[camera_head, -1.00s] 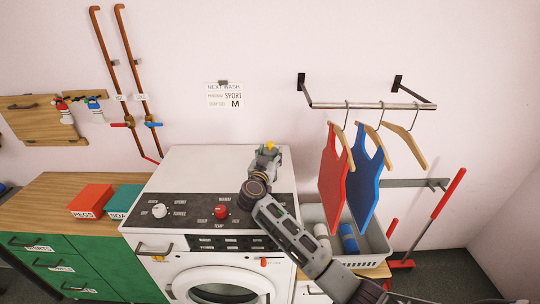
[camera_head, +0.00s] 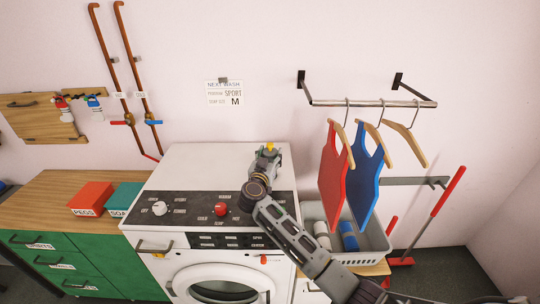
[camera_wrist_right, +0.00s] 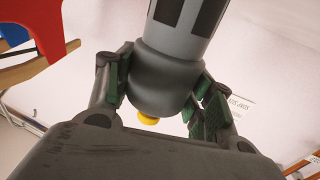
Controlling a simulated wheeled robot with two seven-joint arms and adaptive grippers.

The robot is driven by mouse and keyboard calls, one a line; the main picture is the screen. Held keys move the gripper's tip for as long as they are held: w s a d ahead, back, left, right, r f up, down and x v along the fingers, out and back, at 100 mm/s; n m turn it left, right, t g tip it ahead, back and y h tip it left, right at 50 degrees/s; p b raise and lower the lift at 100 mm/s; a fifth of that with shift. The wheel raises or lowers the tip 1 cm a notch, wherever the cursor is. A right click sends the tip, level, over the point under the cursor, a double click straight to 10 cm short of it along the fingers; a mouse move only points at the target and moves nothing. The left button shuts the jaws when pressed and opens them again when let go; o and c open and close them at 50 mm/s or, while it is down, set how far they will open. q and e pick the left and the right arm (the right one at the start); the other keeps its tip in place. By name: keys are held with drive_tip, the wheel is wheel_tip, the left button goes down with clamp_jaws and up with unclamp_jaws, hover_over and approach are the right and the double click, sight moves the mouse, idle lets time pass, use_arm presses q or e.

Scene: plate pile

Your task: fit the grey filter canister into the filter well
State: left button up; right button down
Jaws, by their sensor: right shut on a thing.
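My right gripper (camera_head: 267,157) is over the white washing machine's top, near its right side. In the right wrist view my right gripper (camera_wrist_right: 165,90) is shut on the grey filter canister (camera_wrist_right: 165,75), its green-padded fingers on either side. The canister has dark windows in its body and a yellow knob at one end. In the head view the yellow knob (camera_head: 270,146) shows at the gripper's tip, and most of the canister is hidden by the gripper. I cannot make out the filter well in either view. My left gripper is not in view.
The washing machine (camera_head: 190,168) has a dark control panel and a round door. Red and blue shirts (camera_head: 334,175) hang at the right above a grey basket (camera_head: 376,243). Red and green boxes (camera_head: 91,199) stand on the left counter. The machine's top left is clear.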

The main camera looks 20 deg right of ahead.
drive_tip(key=shift+f, duration=0.2)
idle(0.3)
drive_tip(key=c, duration=0.5)
unclamp_jaws()
drive_tip(key=shift+s+a, duration=0.1)
drive_tip(key=v, duration=1.1)
drive_tip(key=shift+s+a, duration=0.2)
drive_tip(key=shift+s, duration=0.1)
drive_tip(key=shift+s+f, duration=0.1)
idle(0.8)
